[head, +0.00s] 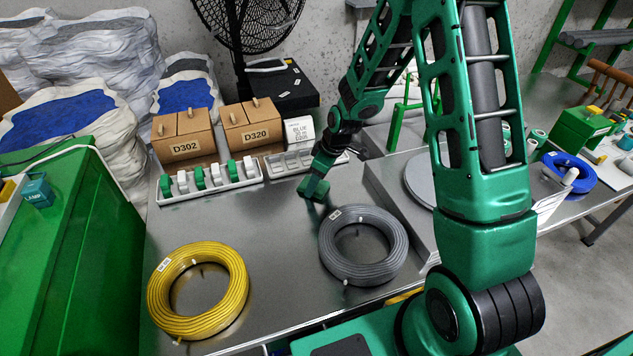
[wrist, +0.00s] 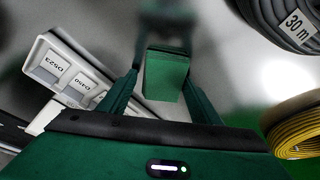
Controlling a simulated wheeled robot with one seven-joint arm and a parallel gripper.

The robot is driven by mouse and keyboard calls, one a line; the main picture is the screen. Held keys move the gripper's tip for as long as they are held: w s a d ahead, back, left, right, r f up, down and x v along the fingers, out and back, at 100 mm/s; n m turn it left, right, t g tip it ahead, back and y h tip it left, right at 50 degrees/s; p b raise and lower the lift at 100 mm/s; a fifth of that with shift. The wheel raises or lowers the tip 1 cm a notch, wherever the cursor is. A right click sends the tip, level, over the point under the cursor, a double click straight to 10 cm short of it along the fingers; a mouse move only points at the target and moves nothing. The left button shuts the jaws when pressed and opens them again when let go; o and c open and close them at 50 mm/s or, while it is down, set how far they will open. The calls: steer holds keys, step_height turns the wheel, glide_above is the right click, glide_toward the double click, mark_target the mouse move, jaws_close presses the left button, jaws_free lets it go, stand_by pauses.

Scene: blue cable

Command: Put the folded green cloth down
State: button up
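The folded green cloth (wrist: 166,76) shows in the wrist view as a small green block between the two fingers of my gripper (wrist: 165,80). The fingers appear to press on both its sides. In the head view my gripper (head: 314,190) points down, low over the steel table (head: 275,235), behind the grey cable coil. The cloth is hard to tell from the green fingers there. A dark blurred reflection lies beyond the cloth in the wrist view. I cannot tell whether the cloth touches the table.
A grey cable coil (head: 363,245) lies in front of my gripper and a yellow coil (head: 198,290) at front left. A white tray with green and white spools (head: 210,181) and a grey tray (head: 292,161) stand behind. The table between the coils is clear.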

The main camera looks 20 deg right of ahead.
steer(key=shift+s+a+f, duration=0.35)
steer(key=shift+s+a, duration=0.05)
steer(key=shift+s, duration=0.1)
steer(key=shift+r, duration=0.3)
steer(key=s+d+r+m, duration=0.1)
steer(key=s+d+r, duration=0.15)
steer(key=r, duration=0.25)
steer(key=s+d+r+m+h, duration=0.1)
steer(key=s+d+r, duration=0.15)
steer(key=r, duration=0.35)
steer(key=s+d+r+m, duration=0.1)
steer(key=s+d+r, duration=0.1)
steer(key=d+r, duration=0.25)
steer(key=s+d+r+m+g, duration=0.1)
steer(key=s+m, duration=0.3)
steer(key=s, duration=0.5)
steer(key=s+d+r+m, duration=0.4)
steer(key=s, duration=0.5)
steer(key=s+d+r+m+g+h, duration=0.1)
steer(key=s+d+r+m, duration=0.2)
steer(key=s, duration=0.7)
steer(key=shift+r+m+g, duration=0.2)
steer(key=shift+m+g, duration=0.1)
steer(key=shift+m, duration=0.4)
